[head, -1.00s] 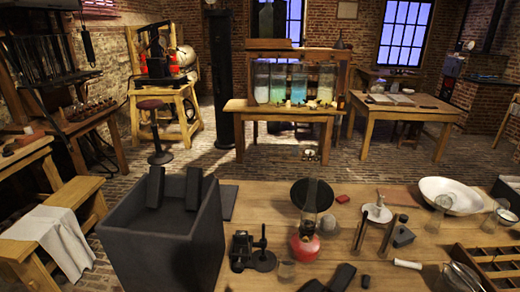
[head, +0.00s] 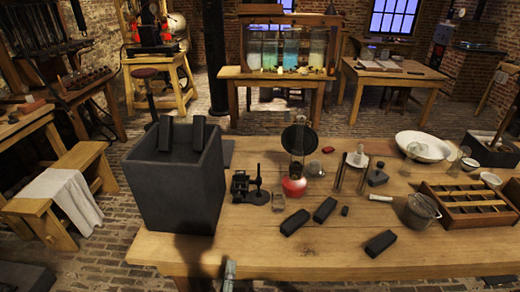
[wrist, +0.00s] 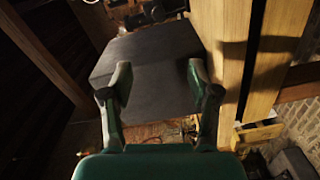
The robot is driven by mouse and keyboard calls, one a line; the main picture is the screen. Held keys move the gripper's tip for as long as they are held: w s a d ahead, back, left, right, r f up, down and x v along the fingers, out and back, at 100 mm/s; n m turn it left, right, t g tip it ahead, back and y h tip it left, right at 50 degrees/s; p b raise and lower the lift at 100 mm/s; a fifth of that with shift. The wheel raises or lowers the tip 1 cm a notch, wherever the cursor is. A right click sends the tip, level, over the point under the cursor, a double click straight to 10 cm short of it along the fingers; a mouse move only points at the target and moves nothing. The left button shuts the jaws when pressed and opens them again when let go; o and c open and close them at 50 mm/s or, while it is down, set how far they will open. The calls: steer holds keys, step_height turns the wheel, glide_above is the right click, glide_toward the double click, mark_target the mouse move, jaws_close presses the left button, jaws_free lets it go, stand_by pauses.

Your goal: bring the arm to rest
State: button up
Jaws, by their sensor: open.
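My gripper (wrist: 160,84) shows in the wrist view with its two fingers wide apart and nothing held between them. A dark grey flat-faced object (wrist: 150,50) lies beyond the fingers; I cannot tell which thing it is, or how near. In the head view, a small grey-green piece (head: 229,271) shows at the table's front edge, probably a tip of my gripper. The rest of my arm is hidden there.
A bench with a cloth (head: 65,195) stands left.

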steer(key=s+d+f+m+g+y, duration=0.1)
steer(key=s+d+f+m+g, duration=0.1)
steer(key=s+d+f, duration=0.55)
steer(key=s+d+f+m+g+y, duration=0.2)
steer(key=s+d+f, duration=0.2)
steer(key=s+d, duration=0.6)
steer(key=s+d+r+m+h, duration=0.1)
steer(key=s+d+r+m, duration=0.3)
steer(key=s, duration=0.5)
steer(key=s+d+r+m+h, duration=0.1)
steer(key=s+d+r+m, duration=0.4)
steer(key=s+r+m, duration=0.2)
steer(key=s+r, duration=0.2)
steer(key=s, duration=0.1)
steer(key=shift+s+d+r+t, duration=0.2)
steer(key=shift+r+t, duration=0.1)
steer(key=shift+t, duration=0.1)
